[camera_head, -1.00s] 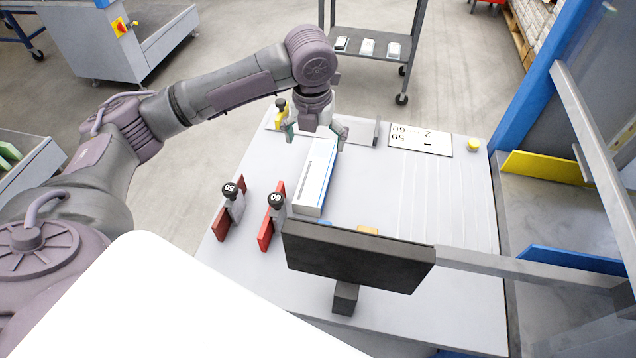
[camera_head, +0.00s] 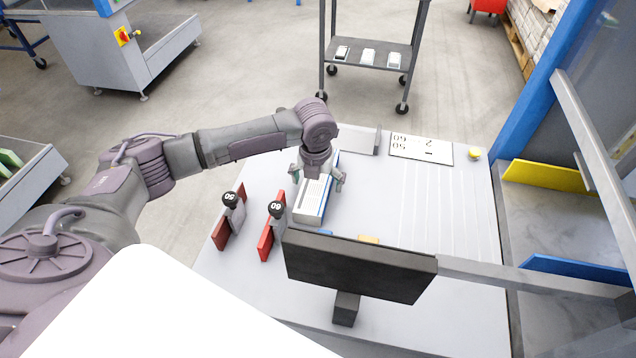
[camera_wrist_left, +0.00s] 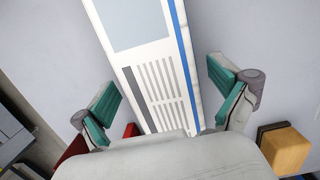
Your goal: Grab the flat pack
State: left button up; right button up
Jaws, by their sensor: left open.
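The flat pack is a long white box (camera_head: 311,201) with a blue edge, lying on the grey work table. In the left wrist view the box (camera_wrist_left: 152,62) shows a grey panel and printed lines. My left gripper (camera_head: 317,185) is above the box, pointing down, with its fingers spread on either side of it. In the left wrist view its teal-padded fingers (camera_wrist_left: 163,103) are open, one on each side of the box, with gaps to it. The wrist hides part of the box in the head view. My right gripper is not in view.
Red stops with black knobs marked 50 (camera_head: 229,200) and 60 (camera_head: 275,210) stand left of the box. A black monitor (camera_head: 358,267) stands in front. A white number plate (camera_head: 421,150) lies at the back. The right side of the table (camera_head: 450,215) is clear.

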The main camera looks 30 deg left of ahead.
pick_arm(q)
jog(key=shift+c, duration=0.3)
jog(key=c, duration=1.6)
jog(key=shift+o, duration=0.2)
